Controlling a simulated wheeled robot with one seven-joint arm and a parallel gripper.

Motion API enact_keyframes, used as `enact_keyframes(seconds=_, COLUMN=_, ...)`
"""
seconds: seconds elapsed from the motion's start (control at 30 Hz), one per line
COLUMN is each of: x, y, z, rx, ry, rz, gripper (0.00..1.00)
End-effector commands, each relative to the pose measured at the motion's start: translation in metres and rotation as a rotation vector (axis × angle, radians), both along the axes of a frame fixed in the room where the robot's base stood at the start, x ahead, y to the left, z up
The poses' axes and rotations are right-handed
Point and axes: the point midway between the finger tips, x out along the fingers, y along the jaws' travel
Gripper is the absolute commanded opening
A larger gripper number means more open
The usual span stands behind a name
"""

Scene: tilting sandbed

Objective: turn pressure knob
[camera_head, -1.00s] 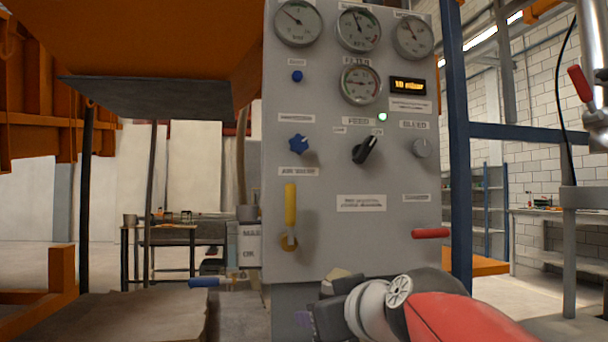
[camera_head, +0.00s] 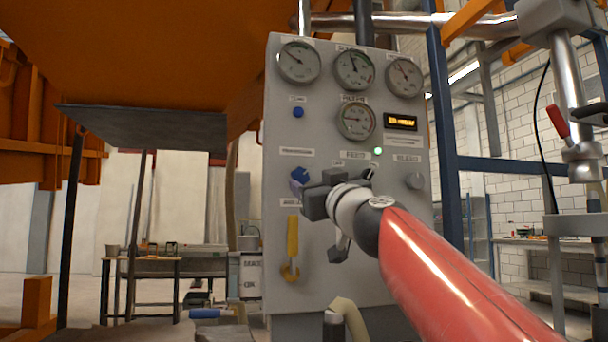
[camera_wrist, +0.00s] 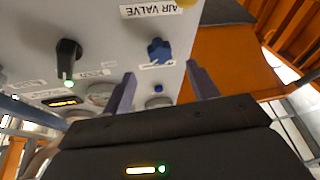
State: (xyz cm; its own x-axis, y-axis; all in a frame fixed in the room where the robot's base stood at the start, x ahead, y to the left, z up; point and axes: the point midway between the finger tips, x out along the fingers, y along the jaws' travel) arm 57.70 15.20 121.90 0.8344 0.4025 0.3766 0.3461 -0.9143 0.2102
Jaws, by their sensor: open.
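A blue star-shaped knob (camera_head: 299,174) sits on the left of the grey control panel (camera_head: 330,275), above the yellow handle. I cannot read which knob is labelled pressure. My gripper (camera_head: 302,188) is in front of the panel just at this knob and partly covers it. In the wrist view the blue knob (camera_wrist: 158,50) shows between and beyond my two open fingers (camera_wrist: 160,72). The fingers are apart from it there, and nothing is between them. The "AIR VALVE" label (camera_wrist: 150,10) is beside the knob.
A black switch (camera_wrist: 68,60) is right of the knob, largely hidden by my arm in the head view. The yellow handle (camera_head: 292,238) hangs below. Gauges (camera_head: 355,118) and a small blue button (camera_head: 298,112) are above. A dark tilted plate (camera_head: 145,118) is at left.

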Motion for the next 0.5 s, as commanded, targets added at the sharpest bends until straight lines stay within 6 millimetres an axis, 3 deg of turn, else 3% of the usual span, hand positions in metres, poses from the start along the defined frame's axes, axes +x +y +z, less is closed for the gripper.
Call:
enact_keyframes(seconds=0.2, x=0.031, y=0.015, z=0.019, rx=0.000, ry=0.005, rz=0.002, gripper=0.59)
enact_keyframes(seconds=0.5, x=0.052, y=0.025, z=0.024, rx=-0.001, ry=0.002, rz=0.002, gripper=0.59)
